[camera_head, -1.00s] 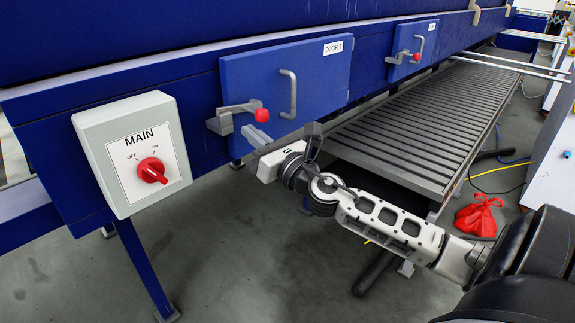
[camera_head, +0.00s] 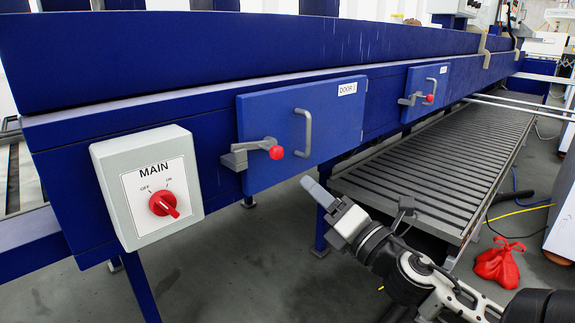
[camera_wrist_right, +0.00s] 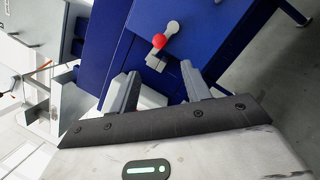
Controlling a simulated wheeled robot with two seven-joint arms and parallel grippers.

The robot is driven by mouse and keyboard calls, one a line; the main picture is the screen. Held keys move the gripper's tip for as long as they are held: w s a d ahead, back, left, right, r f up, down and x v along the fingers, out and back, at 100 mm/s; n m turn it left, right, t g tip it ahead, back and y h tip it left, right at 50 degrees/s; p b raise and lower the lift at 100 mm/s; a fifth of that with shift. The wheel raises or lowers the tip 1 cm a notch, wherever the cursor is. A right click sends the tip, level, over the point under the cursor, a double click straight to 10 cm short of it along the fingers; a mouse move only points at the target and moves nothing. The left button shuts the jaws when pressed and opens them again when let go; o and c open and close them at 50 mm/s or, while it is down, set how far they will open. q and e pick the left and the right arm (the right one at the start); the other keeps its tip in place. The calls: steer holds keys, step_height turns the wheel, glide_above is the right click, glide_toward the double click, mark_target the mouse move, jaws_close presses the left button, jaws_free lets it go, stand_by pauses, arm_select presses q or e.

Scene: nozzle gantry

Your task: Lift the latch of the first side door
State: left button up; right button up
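The first side door (camera_head: 345,120) is a blue panel labelled DOOR 1 with a grey pull handle (camera_head: 305,132); it looks closed. Its grey latch (camera_head: 238,158) sits at the door's left edge, with the lever roughly level and a red ball knob (camera_head: 276,152) at its end. My right gripper (camera_head: 312,187) is below and right of the knob, apart from it. In the right wrist view its two fingers (camera_wrist_right: 158,75) are spread with nothing held, and the red knob (camera_wrist_right: 159,41) shows beyond the gap between them. My left gripper is not in view.
A grey MAIN switch box (camera_head: 150,185) with a red rotary knob stands out left of the latch. A second door (camera_head: 427,92) with a similar latch is farther right. A slatted grey bed (camera_head: 430,170) lies under the frame. A red bag (camera_head: 498,262) is on the floor.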

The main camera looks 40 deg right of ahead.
mark_target(281, 155)
step_height(281, 155, up, 4)
steer(key=s+f+m+g+p, duration=0.1)
steer(key=s+m+g+p, duration=0.2)
steer(key=m, duration=2.1)
steer(key=shift+m, duration=0.3)
steer(key=w, duration=1.5)
steer(key=shift+w+d+r, duration=0.1)
steer(key=shift+d+r, duration=0.15)
steer(key=shift+d, duration=0.15)
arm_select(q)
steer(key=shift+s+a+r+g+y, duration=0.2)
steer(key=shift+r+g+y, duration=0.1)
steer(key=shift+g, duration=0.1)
arm_select(e)
steer(key=shift+w+f, duration=0.1)
steer(key=shift+w, duration=0.55)
jaws_close()
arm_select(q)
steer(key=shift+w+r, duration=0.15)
